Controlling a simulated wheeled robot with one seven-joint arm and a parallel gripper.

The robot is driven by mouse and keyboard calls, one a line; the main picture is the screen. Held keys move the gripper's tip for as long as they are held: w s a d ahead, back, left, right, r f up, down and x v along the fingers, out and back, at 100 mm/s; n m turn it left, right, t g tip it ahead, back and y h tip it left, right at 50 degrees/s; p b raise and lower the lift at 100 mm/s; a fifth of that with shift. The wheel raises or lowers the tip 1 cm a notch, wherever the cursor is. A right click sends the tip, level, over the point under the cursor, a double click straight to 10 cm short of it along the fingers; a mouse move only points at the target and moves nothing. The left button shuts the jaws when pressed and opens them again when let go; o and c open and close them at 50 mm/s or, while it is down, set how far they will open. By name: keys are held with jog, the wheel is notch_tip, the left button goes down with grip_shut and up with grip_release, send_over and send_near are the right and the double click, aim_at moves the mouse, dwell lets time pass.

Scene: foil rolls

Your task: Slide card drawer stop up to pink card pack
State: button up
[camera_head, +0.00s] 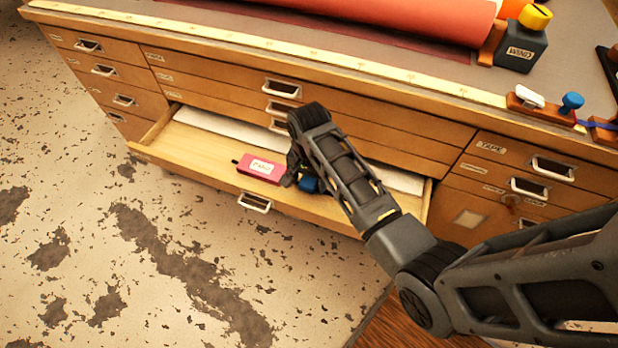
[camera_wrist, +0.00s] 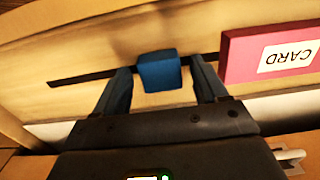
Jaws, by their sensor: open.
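The pink card pack (camera_head: 261,167) lies in the open drawer, with a white label reading CARD; in the wrist view it (camera_wrist: 268,52) is at the right. The blue drawer stop (camera_wrist: 160,72) sits on a dark slot in the drawer floor, with a gap between it and the pack. In the head view the stop (camera_head: 309,184) is partly hidden by my arm. My gripper (camera_wrist: 160,80) is open, its fingers on either side of the stop. I cannot tell whether they touch it. In the head view my gripper (camera_head: 298,178) is low in the drawer, beside the pack.
The open drawer (camera_head: 205,177) holds white sheets (camera_head: 222,127) at its back. The wooden cabinet (camera_head: 215,75) has other drawers, shut. On top are a red roll (camera_head: 400,15), a dark box with a yellow cap (camera_head: 521,45) and a yellow ruler strip (camera_head: 300,50).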

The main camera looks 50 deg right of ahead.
aim_at(309, 181)
notch_tip(309, 181, up, 8)
jog(key=shift+f, duration=0.1)
dwell(0.5)
jog(key=shift+c, duration=0.4)
